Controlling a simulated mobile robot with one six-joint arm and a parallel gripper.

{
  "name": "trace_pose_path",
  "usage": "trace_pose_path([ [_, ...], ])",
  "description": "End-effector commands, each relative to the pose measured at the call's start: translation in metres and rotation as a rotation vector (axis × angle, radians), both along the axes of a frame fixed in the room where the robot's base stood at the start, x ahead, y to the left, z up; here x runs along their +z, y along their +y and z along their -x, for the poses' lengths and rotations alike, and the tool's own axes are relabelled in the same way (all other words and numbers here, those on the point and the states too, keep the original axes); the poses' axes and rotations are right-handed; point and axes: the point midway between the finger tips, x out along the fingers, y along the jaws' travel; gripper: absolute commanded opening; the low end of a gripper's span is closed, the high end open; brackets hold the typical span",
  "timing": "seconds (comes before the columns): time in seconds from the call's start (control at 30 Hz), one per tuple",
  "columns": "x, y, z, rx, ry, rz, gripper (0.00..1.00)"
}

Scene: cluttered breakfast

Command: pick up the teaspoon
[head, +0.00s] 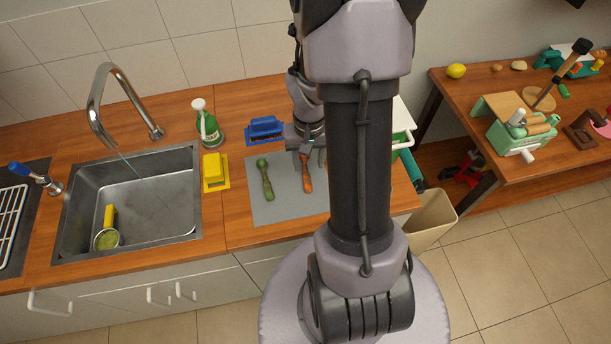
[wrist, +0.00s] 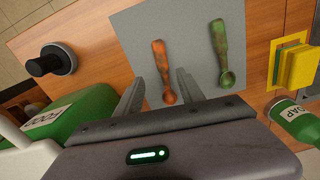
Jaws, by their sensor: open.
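Two spoons lie apart on a grey mat (head: 287,205). One is orange-brown (head: 306,175) and one is green (head: 267,185); both have mottled surfaces. In the wrist view the orange spoon (wrist: 161,65) lies between the lines of my fingers, with its bowl nearest my palm. The green spoon (wrist: 219,48) lies to the right, outside the fingers. My gripper (wrist: 158,80) is open and empty above the mat. In the head view my gripper (head: 306,147) is over the orange spoon's far end and hides part of it. I cannot tell the exact height.
A yellow sponge (head: 213,168), a green soap bottle (head: 207,125) and a blue-handled item (head: 265,128) stand around the mat. A green container (wrist: 75,115) marked "FOOD" is close on the left in the wrist view. A sink (head: 130,205) is at left.

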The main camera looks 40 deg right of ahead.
Motion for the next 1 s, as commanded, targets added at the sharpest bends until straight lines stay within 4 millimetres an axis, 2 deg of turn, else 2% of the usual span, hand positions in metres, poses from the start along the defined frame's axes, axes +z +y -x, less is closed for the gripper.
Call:
trace_pose_path([
  [0.3, -0.052, 0.003, -0.009, -0.001, 0.002, -0.001, 0.45],
  [0.47, -0.050, 0.002, -0.009, -0.001, 0.001, -0.001, 0.45],
  [0.57, -0.050, 0.002, -0.009, -0.001, 0.000, 0.000, 0.30],
  [0.7, -0.050, 0.002, -0.009, -0.001, 0.000, 0.000, 0.02],
  [0.73, -0.050, 0.002, -0.009, 0.000, 0.000, 0.000, 0.00],
  [1.0, -0.050, 0.002, -0.009, 0.000, 0.000, 0.000, 0.00],
])
